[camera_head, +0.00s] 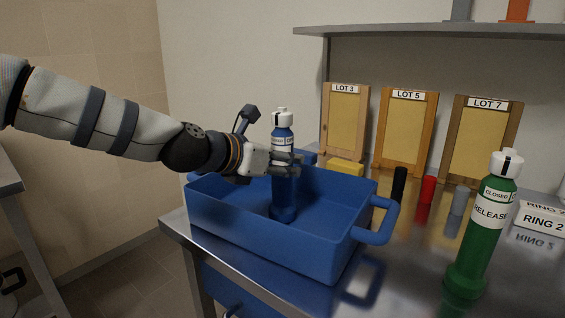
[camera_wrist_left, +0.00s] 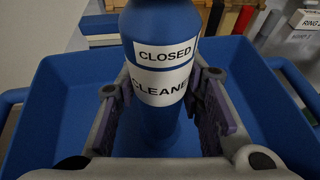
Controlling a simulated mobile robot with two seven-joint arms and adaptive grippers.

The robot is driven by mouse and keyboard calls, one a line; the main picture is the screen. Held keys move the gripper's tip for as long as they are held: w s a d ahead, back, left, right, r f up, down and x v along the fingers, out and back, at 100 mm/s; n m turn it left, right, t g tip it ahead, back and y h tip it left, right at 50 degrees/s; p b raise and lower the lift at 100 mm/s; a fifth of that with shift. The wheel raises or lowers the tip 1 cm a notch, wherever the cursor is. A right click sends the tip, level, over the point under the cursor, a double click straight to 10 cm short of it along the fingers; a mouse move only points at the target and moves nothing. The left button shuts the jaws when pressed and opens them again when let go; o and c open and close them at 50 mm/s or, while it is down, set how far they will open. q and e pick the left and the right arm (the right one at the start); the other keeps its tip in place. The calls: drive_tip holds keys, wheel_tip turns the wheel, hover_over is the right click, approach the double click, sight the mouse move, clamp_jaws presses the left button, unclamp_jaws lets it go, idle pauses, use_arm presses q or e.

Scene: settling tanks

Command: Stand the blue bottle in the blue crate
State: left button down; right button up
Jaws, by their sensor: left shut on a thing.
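The blue bottle (camera_head: 284,190) with a white cap stands upright inside the blue crate (camera_head: 265,238) in the head view. Its base looks to be at or near the crate floor; I cannot tell whether it touches. My left gripper (camera_head: 285,165) reaches in from the left and is shut around the bottle's upper body. In the left wrist view the bottle (camera_wrist_left: 163,60) sits between the two finger pads, with labels reading CLOSED and CLEANE, the rest cut off. The crate (camera_wrist_left: 58,110) surrounds it there. My right gripper is not in view.
A green bottle (camera_head: 482,230) labelled RELEASE stands at the right on the metal table. Black (camera_head: 399,184), red (camera_head: 428,190) and grey (camera_head: 459,200) cylinders stand behind the crate's right handle (camera_head: 378,230). Wooden frames labelled LOT 3 (camera_head: 344,120), LOT 5 and LOT 7 stand at the back under a shelf (camera_head: 440,31).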

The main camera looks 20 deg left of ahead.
use_arm(q)
drive_tip(key=shift+f, duration=0.25)
drive_tip(key=c, duration=1.1)
unclamp_jaws()
drive_tip(key=shift+r, duration=0.25)
drive_tip(key=shift+p+v, duration=1.25)
drive_tip(key=shift+v, duration=4.75)
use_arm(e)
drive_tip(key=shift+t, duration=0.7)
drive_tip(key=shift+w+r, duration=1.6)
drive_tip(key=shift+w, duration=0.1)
